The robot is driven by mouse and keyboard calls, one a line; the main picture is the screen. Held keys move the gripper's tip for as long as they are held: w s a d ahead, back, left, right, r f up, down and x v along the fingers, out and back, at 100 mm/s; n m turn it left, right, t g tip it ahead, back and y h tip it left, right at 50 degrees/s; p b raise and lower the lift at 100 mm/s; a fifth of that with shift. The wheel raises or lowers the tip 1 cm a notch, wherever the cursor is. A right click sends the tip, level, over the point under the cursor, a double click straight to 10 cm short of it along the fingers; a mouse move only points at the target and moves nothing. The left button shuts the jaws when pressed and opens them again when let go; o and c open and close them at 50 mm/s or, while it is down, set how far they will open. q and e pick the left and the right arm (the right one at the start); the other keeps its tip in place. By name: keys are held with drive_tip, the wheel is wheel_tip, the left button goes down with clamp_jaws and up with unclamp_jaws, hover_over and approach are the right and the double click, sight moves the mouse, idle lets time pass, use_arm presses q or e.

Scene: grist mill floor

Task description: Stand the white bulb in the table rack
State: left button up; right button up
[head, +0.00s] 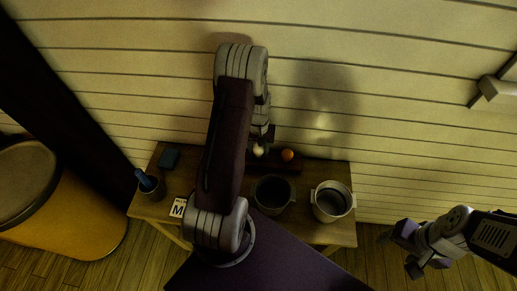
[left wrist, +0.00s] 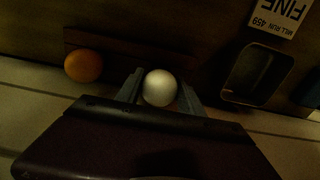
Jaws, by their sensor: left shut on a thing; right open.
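The white bulb (head: 258,150) is held between the two fingers of my left gripper (head: 263,136), at the wall side of the table. The left wrist view shows the round white bulb (left wrist: 160,88) between the fingertips (left wrist: 160,92). The table rack (head: 289,168) is a low dark reddish-brown block; it also shows in the left wrist view (left wrist: 115,48). An orange bulb (head: 287,155) is at the rack's right part. The white bulb overlaps the rack's left part in view; I cannot tell whether it touches it. My right gripper (head: 404,252) is open and empty, right of the table.
On the wooden table (head: 319,236) stand a dark pot (head: 272,195), a light pot (head: 332,202), a blue cup (head: 148,185), a blue block (head: 169,158) and a lettered card (head: 178,208). A dark tray (left wrist: 258,75) shows in the left wrist view. The plank wall (head: 400,120) is close behind.

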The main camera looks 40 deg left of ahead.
use_arm(q)
drive_tip(key=shift+f, duration=0.55)
drive_tip(key=o, duration=1.4)
wheel_tip(320, 180, up, 9)
drive_tip(key=shift+r, duration=0.1)
